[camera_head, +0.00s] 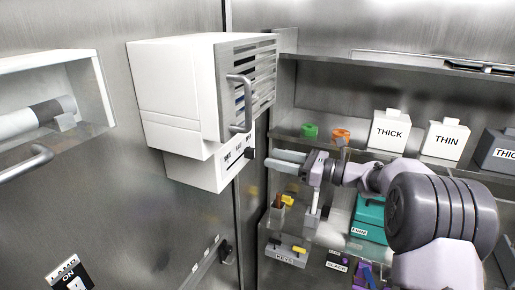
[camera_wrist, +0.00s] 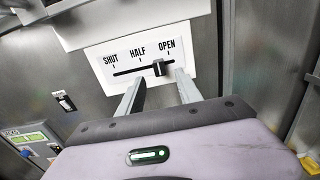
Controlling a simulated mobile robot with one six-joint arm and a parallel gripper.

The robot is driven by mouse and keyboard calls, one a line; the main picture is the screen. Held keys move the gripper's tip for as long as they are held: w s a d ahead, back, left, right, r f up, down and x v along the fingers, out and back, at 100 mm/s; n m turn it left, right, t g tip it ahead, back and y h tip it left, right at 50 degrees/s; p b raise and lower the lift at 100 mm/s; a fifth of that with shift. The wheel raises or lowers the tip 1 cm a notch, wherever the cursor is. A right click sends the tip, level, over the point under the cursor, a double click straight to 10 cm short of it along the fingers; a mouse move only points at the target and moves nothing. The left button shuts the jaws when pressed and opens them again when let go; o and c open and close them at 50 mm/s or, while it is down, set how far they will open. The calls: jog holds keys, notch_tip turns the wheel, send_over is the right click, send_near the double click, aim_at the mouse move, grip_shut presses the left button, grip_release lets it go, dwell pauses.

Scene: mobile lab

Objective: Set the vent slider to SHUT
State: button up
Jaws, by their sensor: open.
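The vent slider's white panel (camera_wrist: 140,54) fills the upper middle of the wrist view, marked SHUT, HALF and OPEN from left to right. Its dark knob (camera_wrist: 158,68) appears between the HALF and OPEN marks, nearer OPEN. In the head view the panel (camera_head: 228,166) sits low on the white box, with the black knob (camera_head: 249,153) at its right. My gripper (camera_wrist: 160,76) is open, with one finger on each side of the knob in the wrist view. I cannot tell whether either finger touches it. In the head view my gripper (camera_head: 271,159) is just right of the knob.
The white vent box (camera_head: 180,85) has a grille and a handle (camera_head: 240,103) above the slider. Shelves at right hold THICK (camera_head: 391,131) and THIN (camera_head: 446,140) containers, with small green and orange items beside my wrist. A wall switch (camera_wrist: 65,102) is at left.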

aim_at(254, 153)
jog(key=p+x, duration=0.1)
jog(key=x, duration=0.4)
jog(key=shift+s+a+r, duration=0.1)
jog(key=shift+a+r, duration=0.05)
jog(key=shift+a, duration=0.15)
jog(key=shift+w+a, duration=0.35)
jog(key=shift+a, duration=0.1)
grip_shut()
dwell(0.7)
